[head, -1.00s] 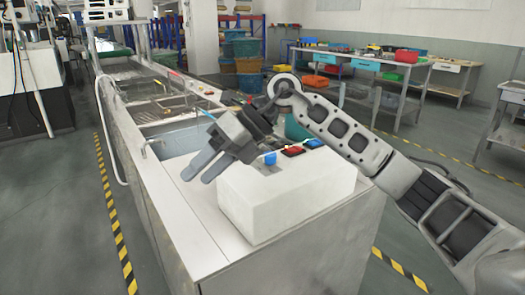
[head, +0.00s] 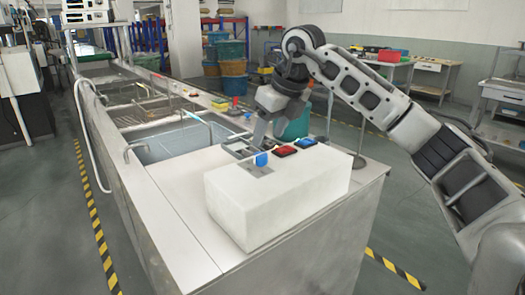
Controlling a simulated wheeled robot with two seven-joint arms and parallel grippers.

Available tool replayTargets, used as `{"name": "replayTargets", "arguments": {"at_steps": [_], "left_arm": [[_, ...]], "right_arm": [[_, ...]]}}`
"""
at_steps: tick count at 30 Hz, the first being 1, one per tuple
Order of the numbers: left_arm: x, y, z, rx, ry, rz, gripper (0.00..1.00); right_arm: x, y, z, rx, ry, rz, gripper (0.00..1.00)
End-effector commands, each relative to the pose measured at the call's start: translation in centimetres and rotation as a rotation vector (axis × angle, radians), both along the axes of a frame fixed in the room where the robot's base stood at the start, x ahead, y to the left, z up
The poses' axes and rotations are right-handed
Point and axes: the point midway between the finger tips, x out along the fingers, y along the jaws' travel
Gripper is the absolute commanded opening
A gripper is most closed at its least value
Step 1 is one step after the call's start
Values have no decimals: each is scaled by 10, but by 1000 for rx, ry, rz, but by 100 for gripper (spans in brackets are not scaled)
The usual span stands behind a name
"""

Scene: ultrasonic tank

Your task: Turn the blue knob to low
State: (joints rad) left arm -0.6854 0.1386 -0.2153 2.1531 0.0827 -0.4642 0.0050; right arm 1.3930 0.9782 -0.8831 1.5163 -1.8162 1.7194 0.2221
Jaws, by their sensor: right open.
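The blue knob (head: 261,160) stands on a grey plate on top of the white control box (head: 250,205). My right gripper (head: 246,148) comes from the upper right and points down just behind the knob. Its fingers are open and appear close to the knob, with nothing seen between them; whether they touch it I cannot tell. The knob's setting marks are too small to read. My left gripper does not show.
A red button (head: 284,151) and a blue button (head: 305,142) sit right of the knob on the box. Tank basins (head: 180,138) with a curved tap lie behind it. The steel counter (head: 180,190) left of the box is clear.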

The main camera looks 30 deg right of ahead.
Motion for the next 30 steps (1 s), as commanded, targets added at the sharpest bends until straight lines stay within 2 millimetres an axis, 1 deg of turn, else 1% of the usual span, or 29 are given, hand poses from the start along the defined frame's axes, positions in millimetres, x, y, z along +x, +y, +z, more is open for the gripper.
{"name": "replayTargets", "arguments": {"at_steps": [1,3,9,14,22,23,24,27,30], "left_arm": [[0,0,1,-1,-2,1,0],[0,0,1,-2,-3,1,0],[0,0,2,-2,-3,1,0],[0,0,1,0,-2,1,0],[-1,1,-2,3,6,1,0],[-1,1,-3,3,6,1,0],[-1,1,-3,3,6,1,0],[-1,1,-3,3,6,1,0],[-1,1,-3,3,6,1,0]], "right_arm": [[4,1,-12,-1,4,0,52],[9,2,-24,0,4,1,52],[19,5,-48,0,1,1,52],[22,5,-55,1,0,1,52],[23,5,-56,1,-1,1,52],[23,5,-56,1,-1,1,44],[23,5,-56,1,-1,1,33],[23,5,-56,1,-1,1,7],[23,5,-56,0,-1,2,7]]}}
